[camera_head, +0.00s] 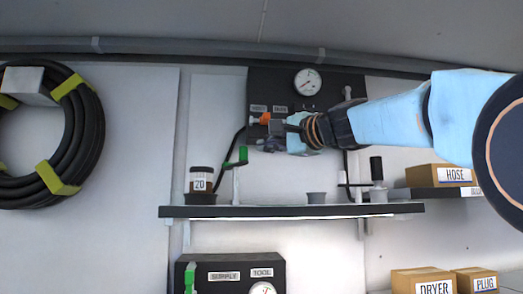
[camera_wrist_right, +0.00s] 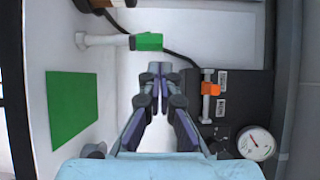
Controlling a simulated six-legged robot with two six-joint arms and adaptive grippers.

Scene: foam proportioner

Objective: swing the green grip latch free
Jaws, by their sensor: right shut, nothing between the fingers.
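The green grip latch (camera_head: 243,154) stands at the left of the dark gauge panel in the head view, on a pale upright bar above the shelf. In the wrist view its green grip (camera_wrist_right: 149,41) is at the end of a pale bar, just beyond my fingertips. My right gripper (camera_wrist_right: 160,72) is shut and empty, its fingertips together and apart from the grip in the picture. In the head view my right gripper (camera_head: 274,131) is in front of the gauge panel, right of the latch, and partly blends with the dark panel. My left gripper is not in view.
The panel has a gauge (camera_head: 307,82) and an orange lever (camera_wrist_right: 211,89) close to my right gripper. A black hose passes behind the latch. A jar (camera_head: 201,181) marked 20 stands on the shelf (camera_head: 290,211). Boxes (camera_head: 440,175) are at the right; a coiled hose (camera_head: 85,130) hangs left.

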